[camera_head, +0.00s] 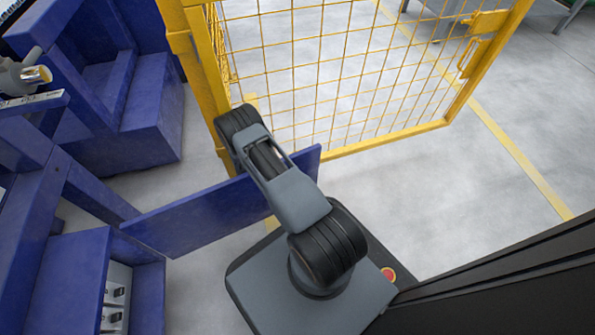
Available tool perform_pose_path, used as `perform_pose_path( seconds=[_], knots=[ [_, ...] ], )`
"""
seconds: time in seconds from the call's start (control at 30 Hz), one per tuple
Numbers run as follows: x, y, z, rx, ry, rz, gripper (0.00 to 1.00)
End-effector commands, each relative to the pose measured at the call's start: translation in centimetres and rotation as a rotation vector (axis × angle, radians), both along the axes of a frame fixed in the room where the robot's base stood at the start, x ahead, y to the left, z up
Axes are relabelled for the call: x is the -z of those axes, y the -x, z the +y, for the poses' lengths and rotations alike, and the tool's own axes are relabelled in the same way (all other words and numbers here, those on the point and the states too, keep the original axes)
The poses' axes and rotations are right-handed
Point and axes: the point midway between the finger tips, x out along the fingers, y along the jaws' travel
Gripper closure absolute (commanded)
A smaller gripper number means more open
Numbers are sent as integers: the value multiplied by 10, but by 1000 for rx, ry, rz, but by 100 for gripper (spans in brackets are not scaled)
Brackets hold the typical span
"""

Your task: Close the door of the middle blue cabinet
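A blue cabinet (73,275) stands at the lower left, cut off by the picture's edge. Its front is partly open, and a pale interior with small black fittings (114,306) shows. A flat blue door (205,215) stands swung out from this cabinet, reaching right to my arm. My arm rises from my grey base and passes in front of the door's right part. I cannot tell whether the arm touches the door. My gripper is not visible; the arm's elbow is the farthest part that shows.
A yellow mesh fence (330,75) stands behind the door and arm. Another blue cabinet (135,110) stands at the upper left. A grey machine part (20,75) shows at the left edge. Grey floor (450,190) is clear at the right, crossed by a yellow line.

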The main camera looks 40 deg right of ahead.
Motion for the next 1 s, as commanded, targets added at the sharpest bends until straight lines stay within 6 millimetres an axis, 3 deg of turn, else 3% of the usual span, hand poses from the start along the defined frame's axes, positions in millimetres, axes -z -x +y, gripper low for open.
perform_pose_path(
  seconds=[0.2, 0.6, 1.0],
  knots=[
    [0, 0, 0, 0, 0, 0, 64],
    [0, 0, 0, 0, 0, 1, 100],
    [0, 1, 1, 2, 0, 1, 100]
  ],
)
